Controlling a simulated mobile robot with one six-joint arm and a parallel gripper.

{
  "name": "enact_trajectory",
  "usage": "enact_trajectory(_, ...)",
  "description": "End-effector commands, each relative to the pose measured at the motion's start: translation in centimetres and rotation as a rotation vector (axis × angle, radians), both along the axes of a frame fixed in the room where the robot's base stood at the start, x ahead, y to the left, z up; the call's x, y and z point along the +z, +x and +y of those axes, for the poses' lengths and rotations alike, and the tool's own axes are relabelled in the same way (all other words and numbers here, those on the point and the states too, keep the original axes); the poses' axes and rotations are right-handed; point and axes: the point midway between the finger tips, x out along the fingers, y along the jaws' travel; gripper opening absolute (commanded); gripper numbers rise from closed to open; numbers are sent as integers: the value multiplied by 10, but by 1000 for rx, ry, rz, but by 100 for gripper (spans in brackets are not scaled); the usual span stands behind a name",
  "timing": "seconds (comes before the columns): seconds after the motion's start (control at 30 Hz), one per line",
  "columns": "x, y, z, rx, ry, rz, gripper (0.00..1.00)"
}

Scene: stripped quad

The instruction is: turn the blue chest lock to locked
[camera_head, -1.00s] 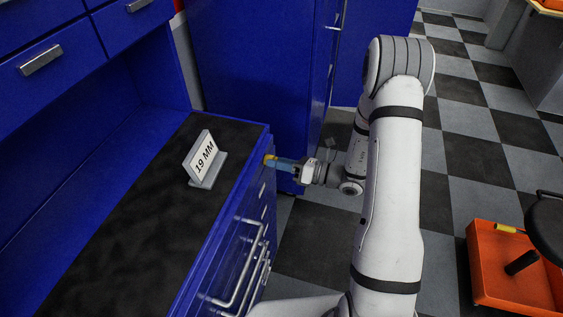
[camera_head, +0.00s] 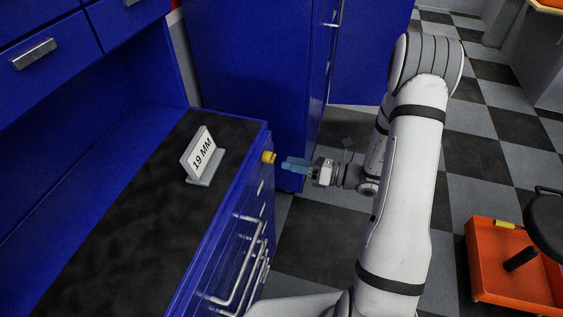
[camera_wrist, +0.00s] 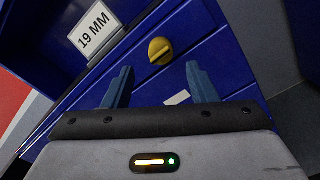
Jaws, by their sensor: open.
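The blue chest (camera_head: 255,190) has a black top and stands left of my arm. Its yellow lock knob (camera_head: 268,157) sits on the front face near the far top corner. In the wrist view the round knob (camera_wrist: 160,51) has a raised grip bar, which runs tilted, rising to the right. My gripper (camera_head: 284,164) is open and empty, with blue fingers pointing at the knob across a clear gap. In the wrist view the knob lies beyond and between the two fingertips (camera_wrist: 158,72). Nothing hides the knob.
A "19 MM" sign (camera_head: 202,157) stands on the chest top. Metal drawer handles (camera_head: 245,265) stick out of the chest front. A blue cabinet (camera_head: 255,75) stands behind. An orange tray cart (camera_head: 505,275) is at the right on the checkered floor.

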Motion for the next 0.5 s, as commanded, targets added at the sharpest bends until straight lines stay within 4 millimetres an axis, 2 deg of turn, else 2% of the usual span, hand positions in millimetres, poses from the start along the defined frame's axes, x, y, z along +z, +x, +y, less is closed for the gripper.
enact_trajectory(0.1,-1,-6,-15,-1,0,0,52)
enact_trajectory(0.2,-1,-9,-22,-1,1,1,52)
enact_trajectory(0.5,0,-11,-24,1,1,1,52)
